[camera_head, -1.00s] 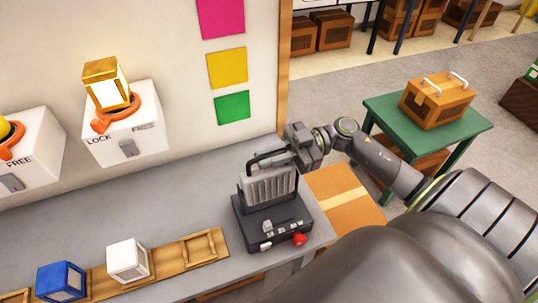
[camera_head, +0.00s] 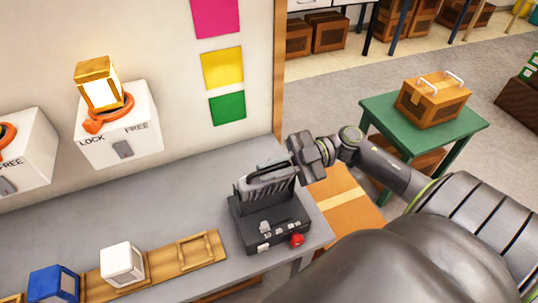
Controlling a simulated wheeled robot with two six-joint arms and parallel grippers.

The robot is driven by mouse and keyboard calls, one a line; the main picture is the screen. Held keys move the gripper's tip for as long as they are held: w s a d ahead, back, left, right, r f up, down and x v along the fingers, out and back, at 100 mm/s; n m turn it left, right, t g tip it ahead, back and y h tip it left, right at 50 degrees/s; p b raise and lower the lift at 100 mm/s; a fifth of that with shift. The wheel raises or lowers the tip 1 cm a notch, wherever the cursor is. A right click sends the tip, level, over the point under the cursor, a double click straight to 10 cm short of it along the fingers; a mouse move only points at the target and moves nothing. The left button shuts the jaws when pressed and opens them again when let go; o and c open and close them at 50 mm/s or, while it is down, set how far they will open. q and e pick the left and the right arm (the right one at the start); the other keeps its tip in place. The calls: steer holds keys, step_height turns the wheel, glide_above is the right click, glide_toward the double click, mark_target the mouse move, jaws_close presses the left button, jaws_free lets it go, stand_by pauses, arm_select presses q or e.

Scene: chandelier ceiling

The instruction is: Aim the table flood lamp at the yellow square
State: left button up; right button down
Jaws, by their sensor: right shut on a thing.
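The yellow square (camera_head: 222,68) is on the wall, between a pink square (camera_head: 215,17) above and a green square (camera_head: 227,108) below. The table flood lamp (camera_head: 268,218) stands on the grey bench near its right end. It has a black base with a red knob (camera_head: 297,240), and a ribbed grey head (camera_head: 262,188) tilted up from the base. My right gripper (camera_head: 290,166) reaches in from the right and is shut on the lamp's handle at the top of the head. The lamp's front face is hidden. My left gripper is not in view.
A wooden rack (camera_head: 192,252) with a white block (camera_head: 122,264) and a blue block (camera_head: 54,284) lies on the bench's front left. White lock boxes (camera_head: 118,140) are on the wall. A green table (camera_head: 465,122) with a crate stands at right.

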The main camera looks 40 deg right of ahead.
steer(key=shift+s+a+f, duration=0.1)
steer(key=shift+s+f, duration=0.05)
steer(key=shift+s, duration=0.25)
steer(key=c, duration=1.5)
jaws_free()
steer(key=b+v, duration=0.2)
steer(key=v, duration=1.5)
steer(key=shift+d+f+b, duration=0.1)
steer(key=shift+d+b, duration=0.15)
steer(key=shift+b, duration=0.05)
